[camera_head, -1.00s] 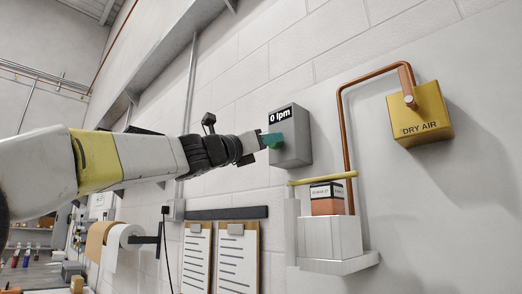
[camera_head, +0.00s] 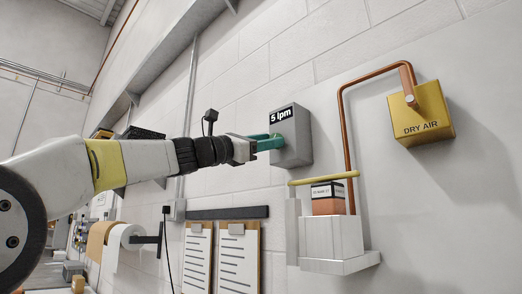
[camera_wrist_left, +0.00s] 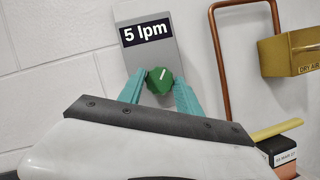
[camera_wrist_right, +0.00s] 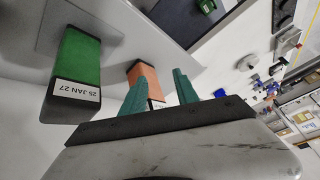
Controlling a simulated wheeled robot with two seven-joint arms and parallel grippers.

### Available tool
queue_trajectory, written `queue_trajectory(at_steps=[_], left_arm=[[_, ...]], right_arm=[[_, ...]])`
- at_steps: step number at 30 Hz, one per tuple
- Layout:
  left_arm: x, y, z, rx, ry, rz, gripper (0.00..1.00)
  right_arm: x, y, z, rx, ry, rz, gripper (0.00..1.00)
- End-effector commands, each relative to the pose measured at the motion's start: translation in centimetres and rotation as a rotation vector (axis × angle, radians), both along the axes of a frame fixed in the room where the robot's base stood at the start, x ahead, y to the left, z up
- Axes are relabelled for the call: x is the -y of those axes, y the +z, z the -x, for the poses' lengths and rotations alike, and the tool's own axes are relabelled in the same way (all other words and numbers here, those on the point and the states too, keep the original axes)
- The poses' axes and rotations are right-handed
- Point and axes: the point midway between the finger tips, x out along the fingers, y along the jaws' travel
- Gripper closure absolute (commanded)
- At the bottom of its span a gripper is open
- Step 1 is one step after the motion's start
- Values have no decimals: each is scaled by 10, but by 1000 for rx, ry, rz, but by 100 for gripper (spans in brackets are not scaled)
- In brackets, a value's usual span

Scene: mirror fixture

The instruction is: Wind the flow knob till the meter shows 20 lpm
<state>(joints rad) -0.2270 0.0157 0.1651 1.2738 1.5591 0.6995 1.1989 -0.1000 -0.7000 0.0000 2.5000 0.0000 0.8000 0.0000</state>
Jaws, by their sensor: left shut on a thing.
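The grey flow meter box (camera_head: 291,152) is on the wall, and its display (camera_head: 281,116) reads 5 lpm. The display reads the same in the left wrist view (camera_wrist_left: 146,32). The round green flow knob (camera_wrist_left: 159,80) sits on the box's front face, with a white mark pointing up and slightly right. My left gripper (camera_head: 276,141) is shut on the knob, one teal finger on each side. In the head view the fingers mostly hide the knob. My right gripper (camera_wrist_right: 160,80) shows only in its own wrist view, with its teal fingers apart and nothing between the tips.
A copper pipe (camera_head: 343,135) runs right of the meter up to a yellow DRY AIR box (camera_head: 420,115). Below stands a white holder (camera_head: 330,238) with an orange block (camera_head: 328,206) and a yellow bar (camera_head: 322,179). Clipboards (camera_head: 238,255) hang beneath. A green block (camera_wrist_right: 75,70) is near my right gripper.

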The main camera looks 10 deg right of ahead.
Motion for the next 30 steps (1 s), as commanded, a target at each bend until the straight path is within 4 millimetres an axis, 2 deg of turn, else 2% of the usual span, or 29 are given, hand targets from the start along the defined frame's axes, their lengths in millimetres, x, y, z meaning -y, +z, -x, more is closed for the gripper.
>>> queue_trajectory(at_steps=[9, 10, 13, 23, 26, 30], left_arm=[[0, 0, 0, 2, 0, -1, 99], [0, 0, 0, 2, 0, -1, 57], [0, 0, 0, 1, 0, -1, 37], [-1, 0, 1, 0, 1, -1, 37], [-8, -3, 4, 1, 3, -2, 37], [-28, -11, 14, 1, 4, -1, 37]], right_arm=[[0, 0, 0, 0, 0, 0, 64], [0, 0, 0, 0, 0, 0, 64], [0, 0, 0, 0, 0, 0, 64], [0, 0, 0, 0, 0, 0, 64], [0, 0, 0, 0, 0, 0, 64], [0, 0, 0, 0, 0, 0, 64]])
